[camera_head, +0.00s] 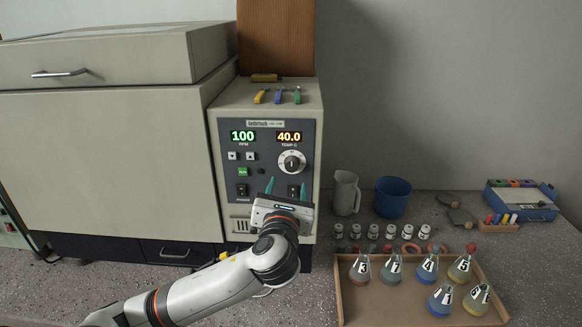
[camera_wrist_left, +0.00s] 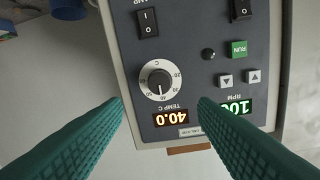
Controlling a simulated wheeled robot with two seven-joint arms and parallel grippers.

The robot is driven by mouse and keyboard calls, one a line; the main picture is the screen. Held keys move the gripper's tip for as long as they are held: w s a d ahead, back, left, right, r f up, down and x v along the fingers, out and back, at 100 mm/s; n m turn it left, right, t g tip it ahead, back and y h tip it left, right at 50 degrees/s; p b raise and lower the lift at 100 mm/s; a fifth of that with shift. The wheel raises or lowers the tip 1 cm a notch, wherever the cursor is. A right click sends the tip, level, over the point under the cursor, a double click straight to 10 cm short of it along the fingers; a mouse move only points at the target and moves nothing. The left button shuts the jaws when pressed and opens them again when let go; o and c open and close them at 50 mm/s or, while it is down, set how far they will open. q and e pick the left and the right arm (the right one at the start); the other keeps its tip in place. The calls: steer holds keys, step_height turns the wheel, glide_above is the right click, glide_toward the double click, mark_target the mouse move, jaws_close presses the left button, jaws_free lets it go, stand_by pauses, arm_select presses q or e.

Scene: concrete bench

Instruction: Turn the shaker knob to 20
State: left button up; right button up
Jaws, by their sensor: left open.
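The shaker (camera_head: 110,150) is a large beige box with a control panel (camera_head: 225,190) on its right part. The round knob (camera_head: 291,162) has a white dial ring with numbers and sits under the orange temperature display (camera_head: 289,137), which reads 40.0. In the left wrist view the knob (camera_wrist_left: 159,82) appears upside down, and its exact pointer setting is too small to read surely. My left gripper (camera_head: 287,188) is open and empty, with its green fingers in front of the panel just below the knob. In the left wrist view its fingertips (camera_wrist_left: 160,101) lie either side of the knob, apart from it.
A green display (camera_head: 243,136) reads 100, with arrow buttons (camera_head: 242,156), a green RUN button (camera_head: 242,171) and rocker switches (camera_head: 242,190) close by. A jug (camera_head: 345,192), blue cup (camera_head: 392,197) and tray (camera_head: 390,313) of numbered flasks stand to the right.

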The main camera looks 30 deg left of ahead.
mark_target(292, 166)
arm_select(q)
steer(key=p+x, duration=0.1)
steer(key=x, duration=0.8)
steer(key=shift+w+a+f, duration=0.1)
steer(key=shift+w, duration=0.05)
steer(key=shift+c, duration=0.5)
steer(key=c, duration=0.9)
